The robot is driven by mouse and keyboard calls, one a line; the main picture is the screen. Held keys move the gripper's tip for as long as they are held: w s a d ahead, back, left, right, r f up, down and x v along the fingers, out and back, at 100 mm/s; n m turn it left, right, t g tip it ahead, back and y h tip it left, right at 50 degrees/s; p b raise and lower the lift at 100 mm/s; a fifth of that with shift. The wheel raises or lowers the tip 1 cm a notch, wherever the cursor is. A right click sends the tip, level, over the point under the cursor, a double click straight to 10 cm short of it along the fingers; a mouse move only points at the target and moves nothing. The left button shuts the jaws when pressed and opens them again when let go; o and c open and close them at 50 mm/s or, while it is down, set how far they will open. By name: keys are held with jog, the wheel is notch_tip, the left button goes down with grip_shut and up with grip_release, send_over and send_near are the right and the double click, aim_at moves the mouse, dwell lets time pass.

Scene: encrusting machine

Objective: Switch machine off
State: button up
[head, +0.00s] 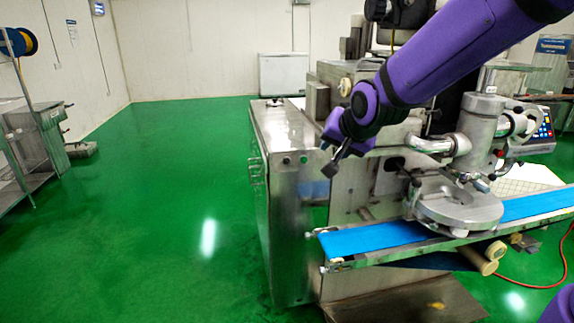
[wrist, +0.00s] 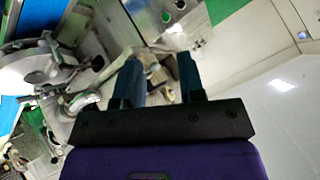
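The encrusting machine (head: 285,125) is a steel cabinet with a blue conveyor belt (head: 372,238) on its right side. Two small round buttons sit on its front panel: a left button (head: 287,160) and a greenish right button (head: 304,160). In the wrist view a green button (wrist: 166,17) shows on the panel beyond the fingers, near the top edge. My gripper (head: 335,167) is just right of the panel in the head view, apart from the buttons. In the wrist view my gripper (wrist: 159,66) has two separated fingers with nothing between them.
A control panel with a keypad (head: 543,131) is at the far right. The round steel outlet (head: 458,207) stands over the belt, right of my gripper. A steel rack (head: 25,150) stands at the left. The green floor (head: 165,200) between is clear.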

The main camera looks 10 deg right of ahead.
jog(key=w+a+f+m+t+y, duration=0.25)
jog(key=w+f+m, duration=0.2)
jog(key=w, duration=0.35)
jog(key=w+a+f+m+t+y, duration=0.1)
jog(key=w+a+f+m, duration=0.2)
jog(key=w+f, duration=0.35)
jog(key=m+t+h, duration=0.5)
jog(key=m, duration=1)
send_near(286, 162)
jog(key=shift+y, duration=0.25)
jog(key=w, duration=0.8)
jog(key=shift+w+d+f, duration=0.15)
jog(key=shift+w+d, duration=0.05)
jog(key=shift+w, duration=0.2)
grip_shut()
